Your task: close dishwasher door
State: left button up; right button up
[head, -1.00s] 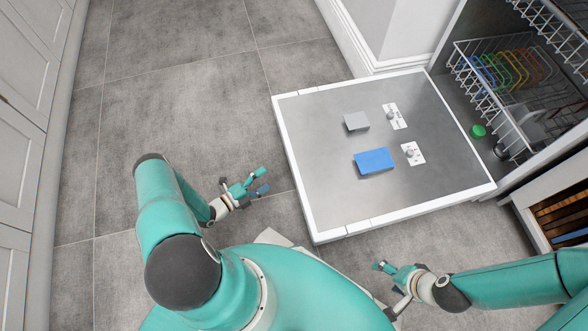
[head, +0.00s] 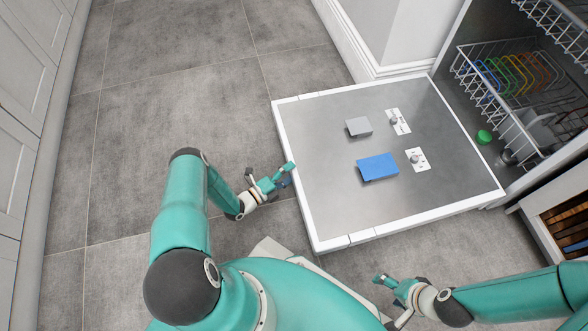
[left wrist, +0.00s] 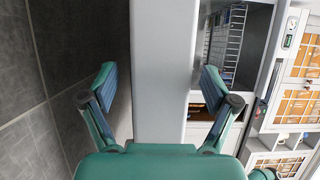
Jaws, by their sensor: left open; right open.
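The dishwasher door (head: 330,180) is folded down flat, its grey inner face up with a white rim. Its hinge side meets the dishwasher opening at the right. My left gripper (head: 288,174) is open at the door's left outer edge, its fingertips by the rim. In the left wrist view the pale door edge (left wrist: 162,40) runs between the open fingers of my left gripper (left wrist: 158,80), with a gap on both sides. I cannot tell whether a finger touches it. My right gripper (head: 386,302) is open and empty, in front of the door's near edge.
The door's inner face bears a blue flap (head: 378,167), a grey flap (head: 358,127) and two white labels. A wire rack (head: 500,75) with coloured plates and a green item (head: 484,137) are inside the dishwasher. Grey tiled floor (head: 180,80) is clear left of the door.

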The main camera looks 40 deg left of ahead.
pick_arm(q)
jog(key=shift+x, duration=1.25)
